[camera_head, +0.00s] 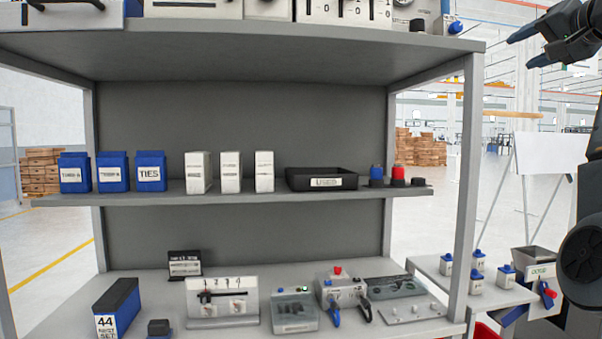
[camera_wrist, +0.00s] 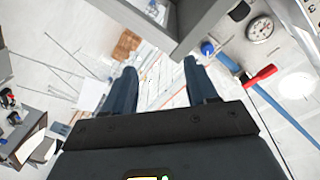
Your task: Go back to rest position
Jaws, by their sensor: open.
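My gripper (camera_head: 519,48) is at the upper right of the head view, to the right of the shelf unit and pointing left toward its top shelf. In the wrist view my gripper (camera_wrist: 160,84) shows two dark fingers spread apart with nothing between them. My arm runs down the right edge of the head view. The gripper touches no object that I can see.
A grey shelf unit (camera_head: 240,195) fills the middle, holding blue boxes (camera_head: 150,171), white boxes and a black tray (camera_head: 321,179). Devices stand on its lower level. A side table (camera_head: 432,264) with small blue-topped containers is at the lower right, near my arm.

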